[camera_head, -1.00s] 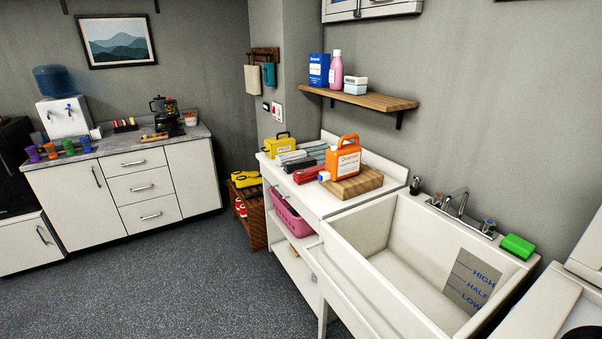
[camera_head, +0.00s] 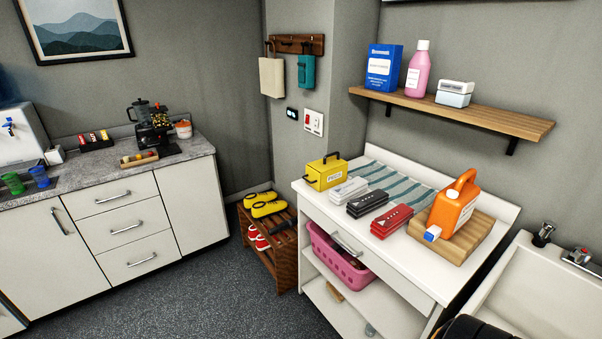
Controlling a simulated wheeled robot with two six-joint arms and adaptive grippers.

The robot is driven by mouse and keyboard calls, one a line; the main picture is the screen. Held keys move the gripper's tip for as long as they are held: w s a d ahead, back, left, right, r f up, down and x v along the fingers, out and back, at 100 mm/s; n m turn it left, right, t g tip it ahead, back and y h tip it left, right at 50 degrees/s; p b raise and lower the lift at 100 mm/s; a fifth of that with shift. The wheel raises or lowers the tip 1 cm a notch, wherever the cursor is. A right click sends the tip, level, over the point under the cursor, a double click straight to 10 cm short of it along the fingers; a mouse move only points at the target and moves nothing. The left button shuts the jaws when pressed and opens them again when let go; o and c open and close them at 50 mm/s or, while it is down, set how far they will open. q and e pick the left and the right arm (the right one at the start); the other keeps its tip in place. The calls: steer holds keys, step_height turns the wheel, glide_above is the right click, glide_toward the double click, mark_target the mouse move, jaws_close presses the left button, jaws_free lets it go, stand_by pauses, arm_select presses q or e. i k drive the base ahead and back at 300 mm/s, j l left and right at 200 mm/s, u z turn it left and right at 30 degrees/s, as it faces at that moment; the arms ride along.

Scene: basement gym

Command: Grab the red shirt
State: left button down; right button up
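A flat red item with a dark mark on top (camera_head: 391,221) lies on the white counter (camera_head: 452,286), left of the wooden board. It looks like the red shirt, folded into a small block. A folded black-grey item (camera_head: 367,203) and a folded white one (camera_head: 349,189) lie in a row behind it, close together. Neither gripper is in view. A dark rounded shape (camera_head: 482,329) shows at the bottom edge, too cropped to identify.
An orange jug (camera_head: 452,208) stands on a wooden board (camera_head: 476,240) right of the red item. A yellow box (camera_head: 326,173) stands at the counter's far left, by a striped towel (camera_head: 401,181). A pink basket (camera_head: 340,259) sits below. A shoe rack (camera_head: 284,272) stands left; open floor lies before it.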

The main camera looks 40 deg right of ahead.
mark_target(382, 227)
steer(key=i+z, duration=0.25)
steer(key=i, duration=0.25)
steer(key=i+j+z, duration=0.3)
steer(key=i, duration=0.15)
steer(key=i+j+z, duration=0.25)
steer(key=i, duration=0.2)
